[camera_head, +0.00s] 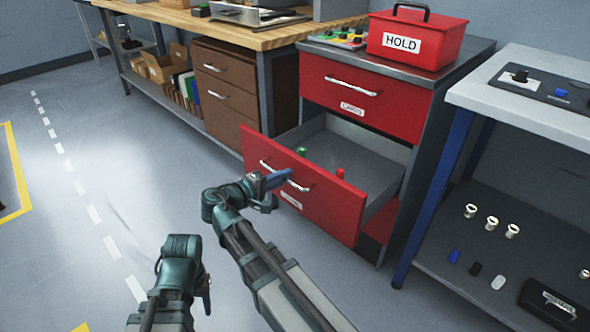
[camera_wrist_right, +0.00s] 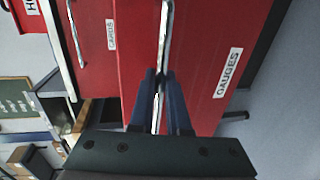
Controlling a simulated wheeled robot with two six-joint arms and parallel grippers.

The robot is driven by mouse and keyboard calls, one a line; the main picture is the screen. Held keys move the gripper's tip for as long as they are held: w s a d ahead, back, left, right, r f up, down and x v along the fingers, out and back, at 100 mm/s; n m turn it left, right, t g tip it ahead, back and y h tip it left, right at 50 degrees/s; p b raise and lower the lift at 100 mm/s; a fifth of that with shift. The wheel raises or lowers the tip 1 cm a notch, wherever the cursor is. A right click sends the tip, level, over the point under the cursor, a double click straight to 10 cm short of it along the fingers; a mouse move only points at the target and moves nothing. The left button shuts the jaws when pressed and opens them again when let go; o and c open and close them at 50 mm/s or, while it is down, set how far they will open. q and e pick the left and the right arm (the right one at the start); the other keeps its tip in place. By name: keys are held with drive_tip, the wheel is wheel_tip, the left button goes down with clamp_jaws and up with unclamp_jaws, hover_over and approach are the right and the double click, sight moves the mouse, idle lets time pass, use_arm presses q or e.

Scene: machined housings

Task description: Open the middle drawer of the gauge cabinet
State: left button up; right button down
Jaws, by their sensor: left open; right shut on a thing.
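The red gauge cabinet (camera_head: 425,125) stands right of centre in the head view. Its middle drawer (camera_head: 320,205) is pulled well out, showing a grey inside with a green piece (camera_head: 301,151) and a red piece (camera_head: 340,172). In the right wrist view a GAUGES label (camera_wrist_right: 228,73) is on its front. My right gripper (camera_head: 277,181) is shut on the drawer's bar handle (camera_head: 299,186), which also shows between the fingers in the right wrist view (camera_wrist_right: 165,40). My left gripper (camera_head: 206,291) is open and empty, low in front, apart from the cabinet; its fingers are partly hidden.
The top drawer (camera_head: 330,92), labelled CARDS, is shut. A red HOLD box (camera_head: 415,40) stands on the cabinet. A wooden bench (camera_head: 250,36) with brown drawers is to the left, and a blue-legged table (camera_head: 530,120) to the right.

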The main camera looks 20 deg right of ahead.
drive_tip(key=shift+s+a, duration=0.3)
drive_tip(key=shift+a, duration=0.4)
drive_tip(key=c, duration=0.9)
unclamp_jaws()
